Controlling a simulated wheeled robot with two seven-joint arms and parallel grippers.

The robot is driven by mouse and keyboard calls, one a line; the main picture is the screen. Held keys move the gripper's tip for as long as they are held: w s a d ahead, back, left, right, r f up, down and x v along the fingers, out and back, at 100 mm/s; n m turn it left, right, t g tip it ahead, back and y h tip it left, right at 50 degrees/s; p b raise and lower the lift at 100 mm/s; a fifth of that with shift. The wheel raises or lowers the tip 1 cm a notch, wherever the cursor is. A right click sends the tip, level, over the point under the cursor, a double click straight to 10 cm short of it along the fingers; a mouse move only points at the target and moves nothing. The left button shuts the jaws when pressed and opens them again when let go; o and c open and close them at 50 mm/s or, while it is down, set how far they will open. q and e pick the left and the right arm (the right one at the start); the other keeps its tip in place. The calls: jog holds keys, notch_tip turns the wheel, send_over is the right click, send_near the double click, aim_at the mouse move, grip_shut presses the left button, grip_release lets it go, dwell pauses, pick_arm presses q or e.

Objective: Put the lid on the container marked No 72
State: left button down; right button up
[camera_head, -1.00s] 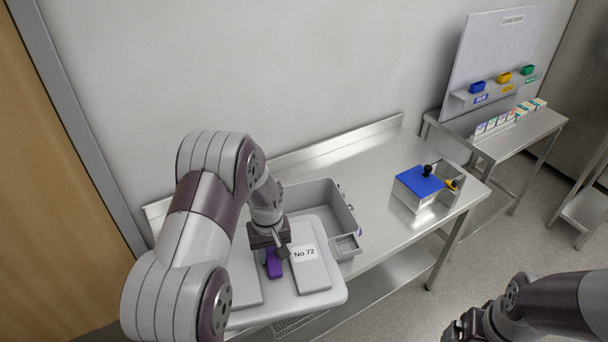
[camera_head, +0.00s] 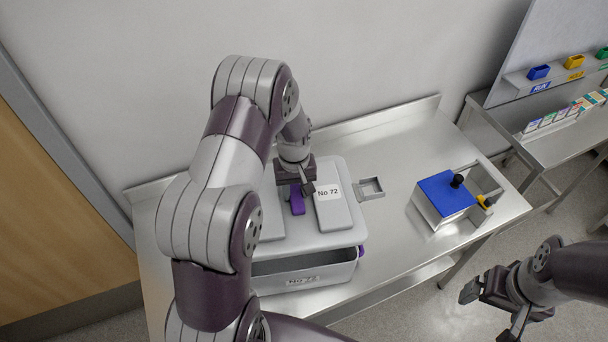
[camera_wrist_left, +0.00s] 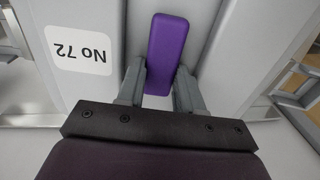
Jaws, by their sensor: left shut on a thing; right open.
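The grey lid (camera_head: 345,240) carries a "No 72" label and a purple handle (camera_head: 297,199). My left gripper (camera_head: 297,190) is shut on the purple handle, which also shows between its fingers in the left wrist view (camera_wrist_left: 166,52). The grey container (camera_head: 305,277), marked "No 72" on its front wall, stands on the steel table beneath the lid. The lid is over the container's back part, and a front strip of the container's inside still shows. Whether the lid touches the rim I cannot tell. My right gripper (camera_head: 492,310) is open and empty, off the table's front right.
A small grey tray (camera_head: 371,188) lies right of the lid. A blue-topped box (camera_head: 446,193) with black and yellow knobs stands further right on the steel table (camera_head: 405,150). A second table (camera_head: 545,150) holds small cartons. A wall stands behind.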

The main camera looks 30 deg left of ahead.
aim_at(291, 202)
pick_arm(q)
jog(key=s+b, duration=0.1)
jog(key=s+f, duration=0.1)
jog(key=s, duration=0.1)
jog(key=shift+d+b, duration=0.1)
jog(key=shift+b, duration=0.3)
jog(key=f, duration=0.1)
jog(key=w+f+b, duration=0.2)
jog(key=shift+f, duration=0.4)
jog(key=shift+s+r, duration=0.25)
jog(key=shift+s, duration=0.35)
jog(key=shift+w+f, duration=0.15)
jog(key=shift+w, duration=0.15)
jog(key=shift+s+r, duration=0.2)
jog(key=shift+s, duration=0.2)
pick_arm(e)
jog(key=s+f, duration=0.2)
jog(key=f, duration=0.1)
jog(key=shift+s+f, duration=0.15)
jog(key=shift+s, duration=0.05)
pick_arm(q)
jog(key=shift+w+f, duration=0.15)
pick_arm(e)
jog(key=shift+w, duration=0.15)
jog(key=shift+f, duration=0.1)
